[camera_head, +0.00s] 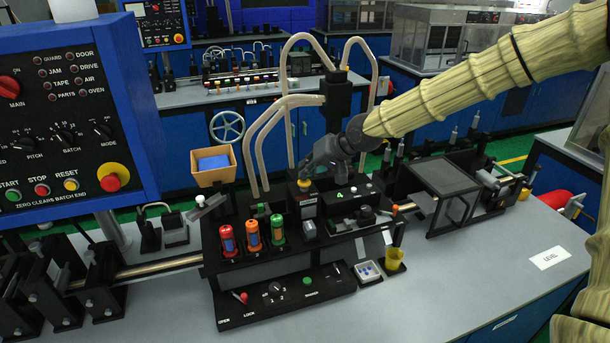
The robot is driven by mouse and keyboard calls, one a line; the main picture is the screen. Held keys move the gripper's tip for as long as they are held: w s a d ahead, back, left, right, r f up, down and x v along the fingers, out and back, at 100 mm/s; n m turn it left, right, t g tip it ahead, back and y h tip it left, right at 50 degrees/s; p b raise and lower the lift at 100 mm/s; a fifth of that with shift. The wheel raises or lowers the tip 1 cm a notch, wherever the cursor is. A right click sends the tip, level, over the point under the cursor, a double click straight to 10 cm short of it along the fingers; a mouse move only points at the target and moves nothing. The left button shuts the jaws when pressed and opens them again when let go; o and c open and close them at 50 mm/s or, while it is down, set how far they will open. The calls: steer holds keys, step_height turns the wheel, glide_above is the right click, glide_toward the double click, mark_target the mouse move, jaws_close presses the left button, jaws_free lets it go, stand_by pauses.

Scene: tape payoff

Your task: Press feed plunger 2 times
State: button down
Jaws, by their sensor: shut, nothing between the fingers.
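My gripper (307,171) is shut and empty, reaching in from the right over the black machine (262,248) on the grey bench. The knob looks like the feed plunger, but no readable label confirms this. How far it is pressed down cannot be told.
Red, orange and green cylinders (253,236) stand left of the knob. Pale hoses (289,100) rise behind my gripper. A tan bin (213,168) is at back left, a clear-sided box (440,192) at right.

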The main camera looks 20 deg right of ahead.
steer(key=shift+r+p, duration=1)
steer(key=shift+r, duration=0.45)
steer(key=shift+r+p, duration=1.8)
steer(key=shift+r, duration=0.7)
